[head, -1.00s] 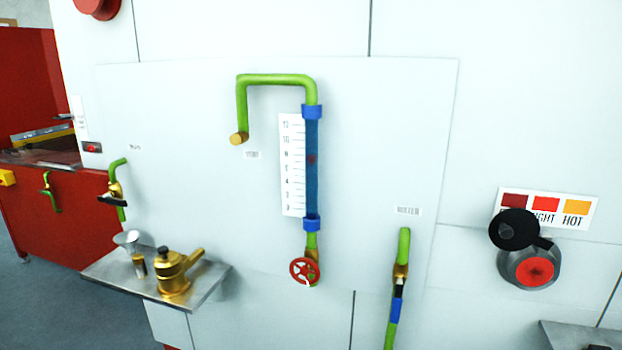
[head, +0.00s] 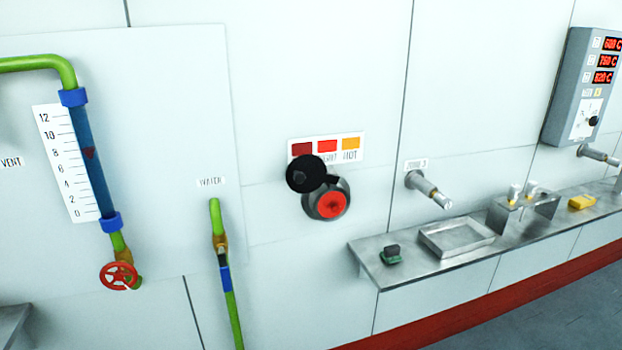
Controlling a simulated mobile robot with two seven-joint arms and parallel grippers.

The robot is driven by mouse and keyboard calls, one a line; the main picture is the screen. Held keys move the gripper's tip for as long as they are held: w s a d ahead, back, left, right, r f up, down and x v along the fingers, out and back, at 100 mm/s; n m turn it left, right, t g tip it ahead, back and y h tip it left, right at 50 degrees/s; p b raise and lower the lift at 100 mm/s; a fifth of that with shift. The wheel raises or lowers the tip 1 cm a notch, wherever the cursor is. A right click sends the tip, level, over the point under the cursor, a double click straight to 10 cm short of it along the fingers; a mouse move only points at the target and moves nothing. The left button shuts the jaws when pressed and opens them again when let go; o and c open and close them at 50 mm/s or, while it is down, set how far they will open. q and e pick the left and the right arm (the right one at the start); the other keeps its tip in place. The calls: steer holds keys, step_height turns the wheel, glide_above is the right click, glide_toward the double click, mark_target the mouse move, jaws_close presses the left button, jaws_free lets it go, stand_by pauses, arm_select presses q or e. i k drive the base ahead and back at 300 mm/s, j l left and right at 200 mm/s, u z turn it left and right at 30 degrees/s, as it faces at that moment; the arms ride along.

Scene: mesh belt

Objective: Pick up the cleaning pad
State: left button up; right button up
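In the head view a small block with a dark grey top and a green base (head: 391,255) sits at the left end of a steel shelf (head: 415,277). It looks like a cleaning pad with a grip. Nothing covers either one. Neither of my grippers is in view.
A shallow metal tray (head: 457,238) stands on the shelf right of the green-based block. A metal stand (head: 523,208) holds small fittings. A grey pipe stub (head: 428,189) juts from the wall above. A round port with a red centre (head: 331,204) is to the left.

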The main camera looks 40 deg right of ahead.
mark_target(390, 254)
steer(key=z, duration=1.7)
